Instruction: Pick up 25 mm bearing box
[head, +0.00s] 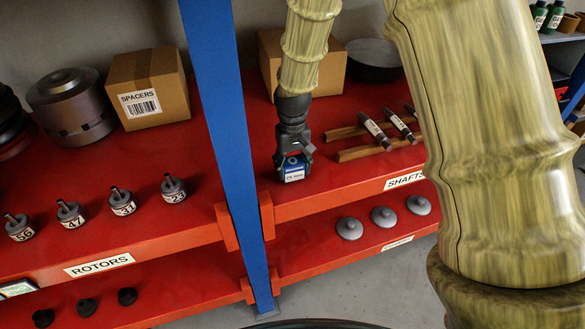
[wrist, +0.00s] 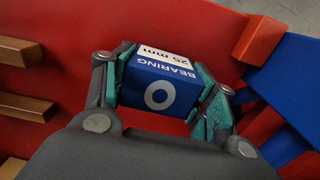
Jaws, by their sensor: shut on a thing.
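The 25 mm bearing box (head: 293,169) is small and blue with a white label, and it sits between my gripper's fingers over the red shelf. In the wrist view the blue box (wrist: 165,82) shows "25 mm" and "BEARING" with a white ring mark. My gripper (head: 294,158) is shut on it. In the wrist view the teal finger pads of my gripper (wrist: 163,92) press on both sides of the box. I cannot tell whether the box touches the shelf.
A blue post (head: 228,130) stands just left of my gripper. Shafts (head: 375,133) lie on wooden rails to the right. Numbered rotors (head: 122,202) stand on the left shelf (head: 180,215). A cardboard box (head: 270,55) is behind my arm. Grey discs (head: 383,216) lie on the lower shelf.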

